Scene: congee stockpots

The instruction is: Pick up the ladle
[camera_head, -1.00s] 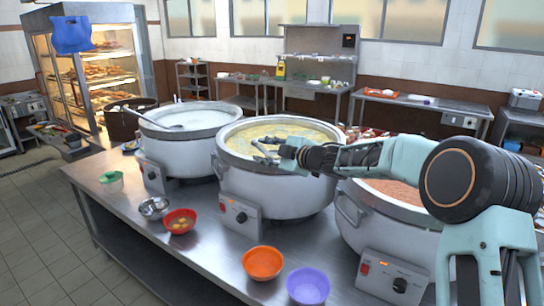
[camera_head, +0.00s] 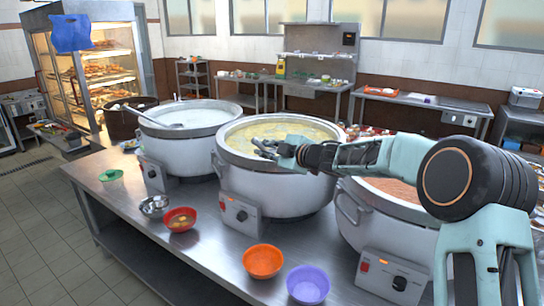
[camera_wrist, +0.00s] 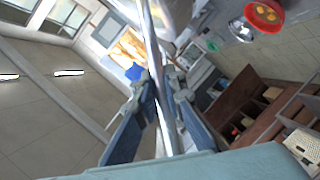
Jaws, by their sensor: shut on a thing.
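My gripper (camera_head: 264,149) is over the near part of the middle stockpot's rim (camera_head: 232,158), which holds yellowish congee. In the wrist view, its fingers (camera_wrist: 160,105) are shut on a shiny metal rod, the ladle's handle (camera_wrist: 158,75), which runs lengthwise between them. The ladle's bowl cannot be made out, and in the head view the gripper hides most of this handle. Another ladle (camera_head: 155,117) rests in the left stockpot (camera_head: 180,147), its handle leaning over the rim.
A right stockpot (camera_head: 395,240) with reddish-brown contents stands below my arm. An orange bowl (camera_head: 263,262), a purple bowl (camera_head: 308,284), a red bowl (camera_head: 180,220) and a metal bowl (camera_head: 154,206) stand along the counter's front (camera_head: 215,260). Bare counter lies between them.

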